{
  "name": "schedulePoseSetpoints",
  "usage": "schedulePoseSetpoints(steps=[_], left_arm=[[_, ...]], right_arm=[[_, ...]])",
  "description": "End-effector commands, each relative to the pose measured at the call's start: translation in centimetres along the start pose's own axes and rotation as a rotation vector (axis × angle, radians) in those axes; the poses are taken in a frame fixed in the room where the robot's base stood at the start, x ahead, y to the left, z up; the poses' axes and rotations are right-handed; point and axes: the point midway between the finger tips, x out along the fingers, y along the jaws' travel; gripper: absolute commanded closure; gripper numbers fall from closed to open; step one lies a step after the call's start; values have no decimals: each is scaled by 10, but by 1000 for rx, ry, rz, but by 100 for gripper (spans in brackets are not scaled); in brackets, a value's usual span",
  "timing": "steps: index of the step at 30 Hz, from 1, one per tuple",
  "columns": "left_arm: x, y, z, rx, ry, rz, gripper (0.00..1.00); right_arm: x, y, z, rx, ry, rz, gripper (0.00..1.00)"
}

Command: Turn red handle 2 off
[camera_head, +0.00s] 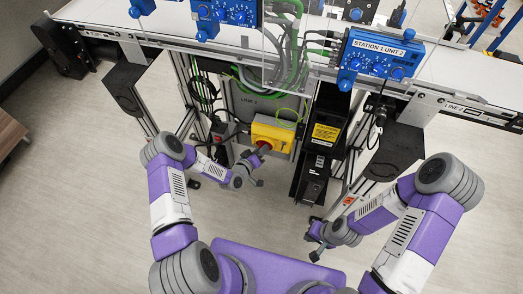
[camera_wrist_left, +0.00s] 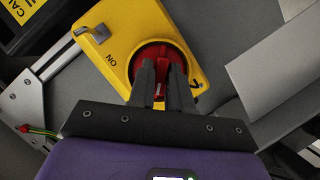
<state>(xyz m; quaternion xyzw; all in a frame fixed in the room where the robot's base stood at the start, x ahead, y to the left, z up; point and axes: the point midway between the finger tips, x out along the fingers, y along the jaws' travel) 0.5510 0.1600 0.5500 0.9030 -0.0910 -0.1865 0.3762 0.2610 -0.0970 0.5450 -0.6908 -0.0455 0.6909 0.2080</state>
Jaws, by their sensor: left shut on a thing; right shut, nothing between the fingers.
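A yellow switch box (camera_head: 273,133) is mounted below the conveyor, near the middle of the head view. Its red rotary handle (camera_head: 263,146) is partly hidden by my left gripper. In the left wrist view the yellow box (camera_wrist_left: 118,38) shows the word ON beside the red handle (camera_wrist_left: 150,56). My left gripper (camera_wrist_left: 160,98) is shut on the red handle, with its fingers around the handle's grip. In the head view the left gripper (camera_head: 256,158) is at the box's front. My right gripper (camera_head: 316,253) is shut and empty, low on the right, away from the box.
A black unit with a yellow label (camera_head: 325,133) stands just right of the box. Green and grey cables (camera_head: 290,60) hang above it. A blue station unit (camera_head: 379,56) sits at the conveyor edge. Open floor (camera_head: 100,200) lies to the left.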

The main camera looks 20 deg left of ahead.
Motion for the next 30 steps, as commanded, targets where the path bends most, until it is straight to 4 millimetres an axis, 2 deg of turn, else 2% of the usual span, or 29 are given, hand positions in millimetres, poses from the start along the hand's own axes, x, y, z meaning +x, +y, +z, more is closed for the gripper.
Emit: schedulePoseSetpoints(steps=[12,13,17,26,30], left_arm=[[0,-1,0,-7,0,1,100],[0,-1,0,-7,0,1,80],[0,-1,0,-7,0,1,61],[-2,0,0,-6,0,1,61],[-18,0,-1,-7,-1,0,61]], right_arm=[[0,0,0,0,0,0,100],[0,0,0,0,0,0,100],[0,0,0,0,0,0,100],[-1,0,0,0,0,0,100],[-7,-3,0,0,0,0,100]])
